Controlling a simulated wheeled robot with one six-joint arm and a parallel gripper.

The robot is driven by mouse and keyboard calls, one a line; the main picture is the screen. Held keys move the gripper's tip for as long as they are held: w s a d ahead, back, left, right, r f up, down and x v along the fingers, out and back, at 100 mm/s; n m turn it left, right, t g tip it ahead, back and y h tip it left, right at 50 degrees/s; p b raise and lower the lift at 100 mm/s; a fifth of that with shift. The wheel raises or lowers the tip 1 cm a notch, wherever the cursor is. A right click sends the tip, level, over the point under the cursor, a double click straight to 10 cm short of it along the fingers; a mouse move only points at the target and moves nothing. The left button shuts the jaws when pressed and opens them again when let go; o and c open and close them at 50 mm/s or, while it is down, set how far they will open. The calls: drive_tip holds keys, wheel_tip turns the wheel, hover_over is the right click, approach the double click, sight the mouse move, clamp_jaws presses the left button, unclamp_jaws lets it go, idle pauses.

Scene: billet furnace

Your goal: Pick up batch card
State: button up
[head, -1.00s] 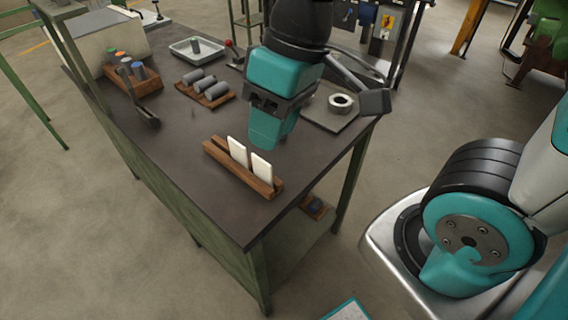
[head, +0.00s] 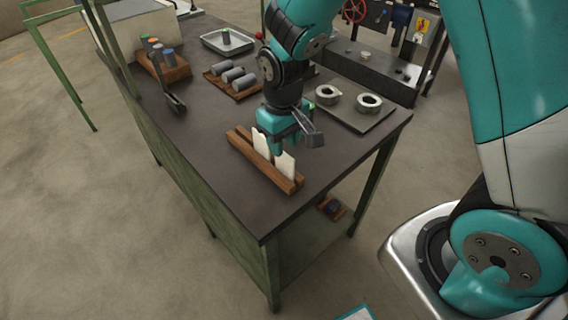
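Two white cards, a left one (head: 260,144) and a right one (head: 285,166), stand upright in a slotted wooden rack (head: 247,154) near the front of the dark tabletop. The frames do not show any writing that tells which is the batch card. My gripper (head: 277,147) points down at the rack, its teal fingers close to the cards and partly between them in the picture. I cannot tell whether it touches a card or how far apart its fingers are.
The front left of the top is clear.

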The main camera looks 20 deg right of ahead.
sight(285, 153)
drive_tip(key=shift+s+d+f+p, duration=0.1)
drive_tip(key=shift+f+p, duration=0.25)
drive_tip(key=shift+f, duration=1.25)
drive_tip(key=shift+s+f+p, duration=0.1)
drive_tip(key=shift+f+p, duration=0.2)
drive_tip(key=shift+f, duration=1.3)
drive_tip(key=shift+w, duration=0.1)
drive_tip(key=shift+c, duration=0.4)
clamp_jaws()
